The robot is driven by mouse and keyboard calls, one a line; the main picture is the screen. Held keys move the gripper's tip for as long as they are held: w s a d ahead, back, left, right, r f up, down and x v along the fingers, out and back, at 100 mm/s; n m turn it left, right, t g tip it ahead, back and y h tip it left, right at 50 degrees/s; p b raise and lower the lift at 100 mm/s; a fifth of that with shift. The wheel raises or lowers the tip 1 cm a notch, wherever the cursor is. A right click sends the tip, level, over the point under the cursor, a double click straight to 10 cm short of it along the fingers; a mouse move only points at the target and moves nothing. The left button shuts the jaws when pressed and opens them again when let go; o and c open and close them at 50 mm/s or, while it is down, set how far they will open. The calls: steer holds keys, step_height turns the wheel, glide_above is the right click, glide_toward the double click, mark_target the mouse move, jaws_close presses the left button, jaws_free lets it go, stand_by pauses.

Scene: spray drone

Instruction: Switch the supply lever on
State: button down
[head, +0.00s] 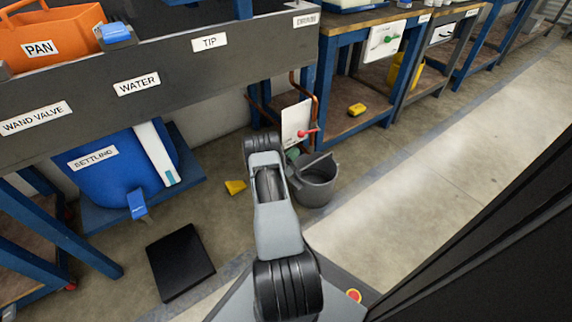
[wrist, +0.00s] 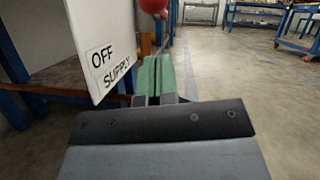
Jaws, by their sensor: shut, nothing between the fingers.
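The supply lever has a red knob (head: 312,131) on a white panel (head: 297,117) under the bench's right end. In the wrist view the panel (wrist: 92,40) reads "OFF" and "SUPPLY". The red knob (wrist: 153,5) is cut by the top edge there, with a thin shaft below it. My gripper (wrist: 154,76) has green fingers, shut together and empty. They point forward just right of the panel, below the knob in the picture. I cannot tell whether they touch the lever. In the head view my arm hides most of the gripper; a bit of green shows below the panel.
A grey bucket (head: 317,183) stands on the floor right of my arm. A yellow wedge (head: 235,187) and a black slab (head: 180,262) lie to the left. Copper pipes (head: 309,94) run beside the panel. Blue-framed benches line the wall; the aisle at right is clear.

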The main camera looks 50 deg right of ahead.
mark_target(308, 132)
steer(key=shift+w+d+r+b, duration=0.15)
steer(key=shift+d+r, duration=0.25)
steer(key=shift+r, duration=0.5)
steer(key=shift+d+r+b, duration=0.25)
steer(key=shift+d+r, duration=0.15)
steer(key=shift+r, duration=0.5)
